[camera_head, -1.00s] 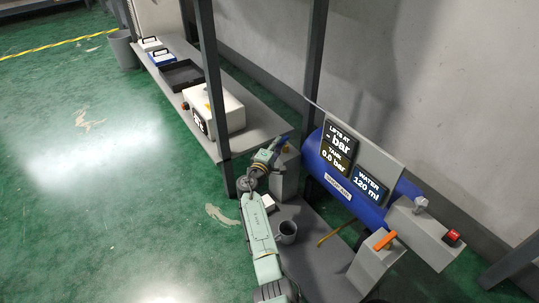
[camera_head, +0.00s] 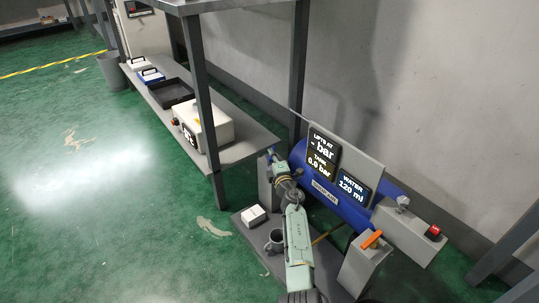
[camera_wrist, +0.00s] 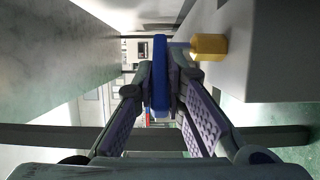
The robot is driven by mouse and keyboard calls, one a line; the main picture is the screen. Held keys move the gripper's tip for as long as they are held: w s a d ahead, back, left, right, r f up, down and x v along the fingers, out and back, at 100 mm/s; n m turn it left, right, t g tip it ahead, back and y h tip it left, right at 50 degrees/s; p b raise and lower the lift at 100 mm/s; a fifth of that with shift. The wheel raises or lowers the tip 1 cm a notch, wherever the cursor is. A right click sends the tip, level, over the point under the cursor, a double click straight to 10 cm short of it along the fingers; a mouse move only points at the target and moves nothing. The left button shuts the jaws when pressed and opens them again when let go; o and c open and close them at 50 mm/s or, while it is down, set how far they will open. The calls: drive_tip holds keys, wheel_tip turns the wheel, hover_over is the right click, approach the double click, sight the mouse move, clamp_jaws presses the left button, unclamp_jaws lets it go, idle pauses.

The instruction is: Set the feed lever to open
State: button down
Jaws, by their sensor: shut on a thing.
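A blue lever (camera_wrist: 160,75) stands between my fingers in the wrist view. It sits beside a brass-coloured fitting (camera_wrist: 208,46) on the side of a grey box (camera_wrist: 278,50). My gripper (camera_wrist: 164,82) is shut on the lever, with one finger on each side. In the head view my gripper (camera_head: 277,164) is at the top of the grey box (camera_head: 264,188), left of the blue tank (camera_head: 305,165). Only a small bit of blue (camera_head: 270,152) shows there, and my arm hides part of the box. I cannot read any lever marking.
An orange lever (camera_head: 371,239) is on another grey box at the right, near a red button (camera_head: 433,232). A grey mug (camera_head: 274,240) and a white box (camera_head: 253,215) stand beside my arm.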

drive_tip(key=shift+d+r+n+y, duration=0.1)
drive_tip(key=shift+d+n+y, duration=0.15)
drive_tip(key=shift+n+y, duration=0.45)
drive_tip(key=shift+y, duration=0.4)
drive_tip(key=c, duration=1.6)
unclamp_jaws()
drive_tip(key=shift+c, duration=0.2)
